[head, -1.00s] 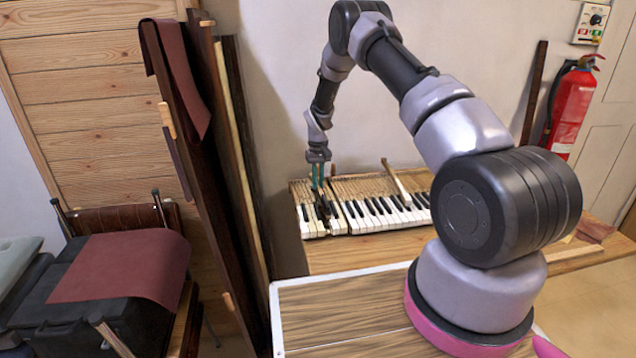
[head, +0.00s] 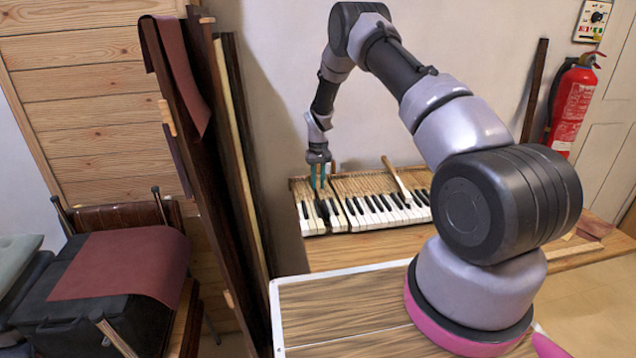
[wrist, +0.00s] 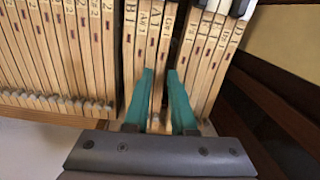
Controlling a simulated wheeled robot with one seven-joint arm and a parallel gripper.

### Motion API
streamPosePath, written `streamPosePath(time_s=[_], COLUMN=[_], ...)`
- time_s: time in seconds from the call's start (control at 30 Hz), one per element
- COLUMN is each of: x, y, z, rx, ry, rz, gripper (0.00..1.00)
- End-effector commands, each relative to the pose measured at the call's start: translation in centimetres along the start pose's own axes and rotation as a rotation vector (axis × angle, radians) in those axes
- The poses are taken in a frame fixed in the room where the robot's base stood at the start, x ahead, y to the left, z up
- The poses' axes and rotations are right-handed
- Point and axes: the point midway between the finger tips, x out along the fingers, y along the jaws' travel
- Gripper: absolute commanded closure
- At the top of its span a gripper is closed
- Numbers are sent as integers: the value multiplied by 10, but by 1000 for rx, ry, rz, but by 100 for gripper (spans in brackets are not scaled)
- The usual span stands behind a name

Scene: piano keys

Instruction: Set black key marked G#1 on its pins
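The wooden key sticks with printed note marks fill the wrist view. The stick that I take for G#1 (wrist: 162,72) runs between the two teal fingers of my gripper (wrist: 160,76), among its neighbours; its mark is small and blurred. In the head view, my gripper (head: 317,186) points down over the back of the keyboard's left part. The black key's front (head: 323,208) lies in the row just below the fingers. The pins under the stick are hidden.
The keyboard (head: 378,216) rests on a wooden bench (head: 350,254) by the wall. A pale wooden stick (head: 396,180) lies across the keys to the right. Tall boards (head: 215,170) stand close on the left. A dark gap (wrist: 116,70) separates two groups of keys.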

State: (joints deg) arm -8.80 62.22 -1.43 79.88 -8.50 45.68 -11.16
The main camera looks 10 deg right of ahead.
Motion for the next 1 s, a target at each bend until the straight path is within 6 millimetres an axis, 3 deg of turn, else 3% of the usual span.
streamPosePath(time_s=[0.57,1.0], x=[-1,-21], y=[0,0], z=[0,1], rx=[0,0], ry=[-1,0], rz=[0,0], gripper=[76,76])
